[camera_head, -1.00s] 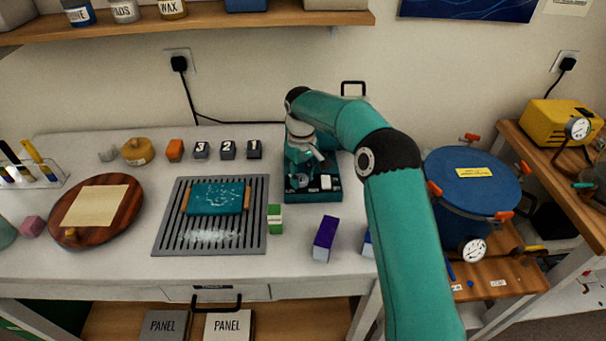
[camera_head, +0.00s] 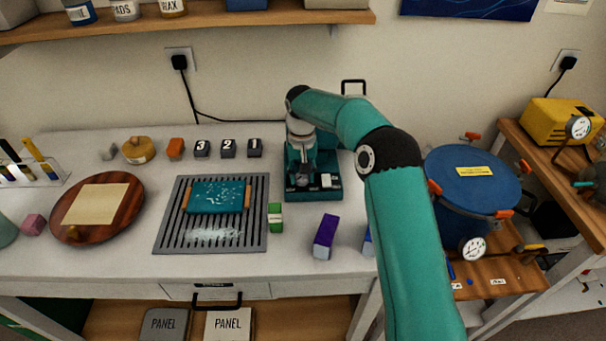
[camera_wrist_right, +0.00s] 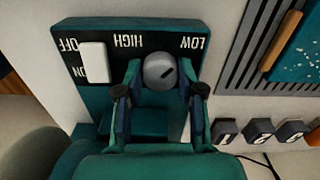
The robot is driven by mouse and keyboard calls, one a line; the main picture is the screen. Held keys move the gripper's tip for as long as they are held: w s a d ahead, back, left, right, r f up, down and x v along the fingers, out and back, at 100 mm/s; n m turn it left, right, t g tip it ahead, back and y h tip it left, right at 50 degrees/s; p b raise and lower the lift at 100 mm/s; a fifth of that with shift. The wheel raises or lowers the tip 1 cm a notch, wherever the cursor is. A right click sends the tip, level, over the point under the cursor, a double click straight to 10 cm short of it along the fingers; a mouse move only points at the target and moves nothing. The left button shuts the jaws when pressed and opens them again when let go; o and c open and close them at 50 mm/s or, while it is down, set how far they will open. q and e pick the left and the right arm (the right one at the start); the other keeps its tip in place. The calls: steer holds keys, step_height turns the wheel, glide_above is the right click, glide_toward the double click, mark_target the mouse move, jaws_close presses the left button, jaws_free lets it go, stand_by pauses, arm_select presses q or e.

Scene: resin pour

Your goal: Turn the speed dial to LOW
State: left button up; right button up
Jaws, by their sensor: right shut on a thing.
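The teal machine (camera_head: 327,192) stands at the back right of the white bench. Its panel (camera_wrist_right: 140,37) fills the top of the right wrist view, with upside-down HIGH and LOW labels. The round grey speed dial (camera_wrist_right: 158,68) sits below and between those labels. A short dark mark shows on the dial; I cannot tell which label it points to. My right gripper (camera_wrist_right: 160,88) has a finger on each side of the dial and is shut on it. In the head view my right gripper (camera_head: 303,168) is over the machine, hiding the dial. My left gripper is out of view.
A white rocker switch (camera_wrist_right: 94,62) with OFF and ON labels is beside the dial. Numbered dark blocks (camera_head: 228,149), a green block (camera_head: 275,217) and a purple block (camera_head: 325,237) stand nearby. A blue pot (camera_head: 470,185) is right of my arm.

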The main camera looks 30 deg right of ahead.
mark_target(302, 176)
steer(key=o, duration=1.1)
steer(key=shift+o, duration=0.2)
steer(key=shift+r, duration=0.1)
step_height(302, 176, up, 12)
steer(key=shift+f, duration=0.2)
